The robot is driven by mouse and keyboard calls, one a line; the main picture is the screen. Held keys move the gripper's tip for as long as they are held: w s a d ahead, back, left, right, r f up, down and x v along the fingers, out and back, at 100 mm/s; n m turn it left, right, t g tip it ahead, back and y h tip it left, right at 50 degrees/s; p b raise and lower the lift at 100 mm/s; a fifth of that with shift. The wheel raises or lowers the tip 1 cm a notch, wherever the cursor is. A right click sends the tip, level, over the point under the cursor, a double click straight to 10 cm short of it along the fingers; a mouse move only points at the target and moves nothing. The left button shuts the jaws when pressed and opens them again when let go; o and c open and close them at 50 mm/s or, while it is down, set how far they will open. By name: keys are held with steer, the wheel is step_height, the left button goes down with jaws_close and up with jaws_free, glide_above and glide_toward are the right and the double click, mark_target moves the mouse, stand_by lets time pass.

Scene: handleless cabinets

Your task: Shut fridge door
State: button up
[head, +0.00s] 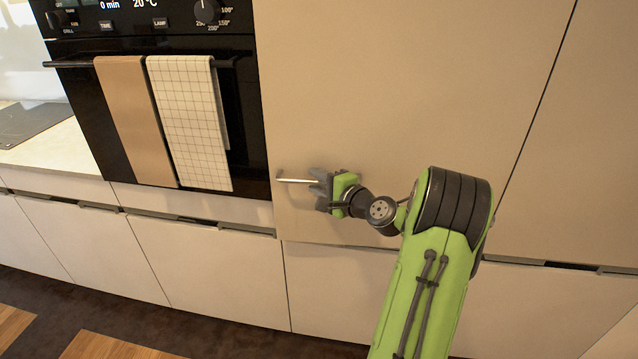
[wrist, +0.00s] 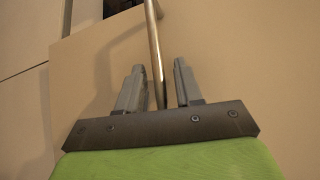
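A tall beige door panel (head: 400,75), which appears to be the fridge door, stands right of the oven. It looks closed or nearly closed; I cannot tell whether a small gap remains. A thin metal bar (head: 297,180) with a bent left end shows in front of its lower left part. My gripper (head: 320,185) is at the bar's right end, close to the panel. In the wrist view, the bar (wrist: 154,50) runs between my two fingers (wrist: 158,85), with space visible on both sides. The fingers look open. The bar's lower end is hidden behind the gripper body.
A black oven (head: 110,95) with a brown towel (head: 135,120) and a checked towel (head: 190,120) on its rail stands at the left. Lower cabinet fronts (head: 215,265) run beneath. Another tall panel (head: 580,150) is at the right. Dark floor (head: 130,315) shows at lower left.

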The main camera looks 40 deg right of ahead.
jaws_close()
stand_by(0.3)
steer(key=shift+w+d+m+h+p, duration=0.3)
steer(key=shift+w+d+h+p, duration=0.1)
steer(key=shift+w+d+p, duration=0.25)
jaws_free()
steer(key=s+a+r, duration=0.1)
steer(key=s+r, duration=0.1)
steer(key=s, duration=1.3)
steer(key=shift+s, duration=0.3)
